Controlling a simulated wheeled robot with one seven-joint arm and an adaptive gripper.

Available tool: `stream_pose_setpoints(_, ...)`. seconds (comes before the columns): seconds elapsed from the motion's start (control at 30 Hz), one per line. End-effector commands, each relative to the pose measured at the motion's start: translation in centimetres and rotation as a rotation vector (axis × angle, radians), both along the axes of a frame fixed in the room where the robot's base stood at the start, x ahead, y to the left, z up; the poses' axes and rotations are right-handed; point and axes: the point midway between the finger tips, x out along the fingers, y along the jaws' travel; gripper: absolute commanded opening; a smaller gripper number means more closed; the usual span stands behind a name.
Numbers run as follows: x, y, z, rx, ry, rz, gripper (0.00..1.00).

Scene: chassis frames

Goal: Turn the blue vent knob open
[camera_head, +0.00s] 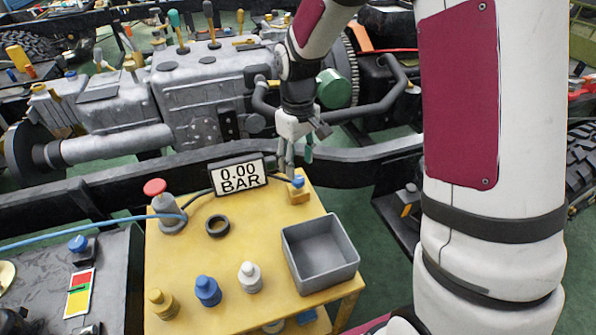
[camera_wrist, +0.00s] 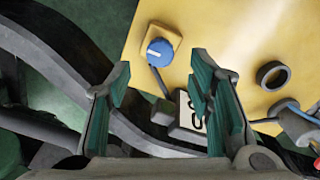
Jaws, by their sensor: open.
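A blue knob (camera_head: 298,182) sits on a small yellow block at the back right corner of the yellow table (camera_head: 215,258). In the wrist view the blue knob (camera_wrist: 160,53) has a white mark on its top. My gripper (camera_head: 296,160) is open and empty, just above and behind this knob in the head view. In the wrist view the knob lies just past the gap between the fingertips (camera_wrist: 160,72), with no visible contact. A second blue knob (camera_head: 78,242) sits on a dark surface at the left.
A display (camera_head: 239,176) reads 0.00 BAR beside the knob. A black ring (camera_head: 217,226), a red-topped fitting (camera_head: 168,208), several small fittings and a grey bin (camera_head: 320,254) stand on the table. The dark chassis rail (camera_head: 350,155) runs behind it, close to my gripper.

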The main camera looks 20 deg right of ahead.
Motion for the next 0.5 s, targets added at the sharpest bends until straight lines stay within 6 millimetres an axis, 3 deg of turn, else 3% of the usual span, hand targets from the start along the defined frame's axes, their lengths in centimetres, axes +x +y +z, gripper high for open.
stream_pose_setpoints(0.2,0.0,0.0,4.4,0.0,-0.002,0.0,0.48)
stream_pose_setpoints(0.5,0.0,0.0,6.9,0.001,0.0,0.001,0.48)
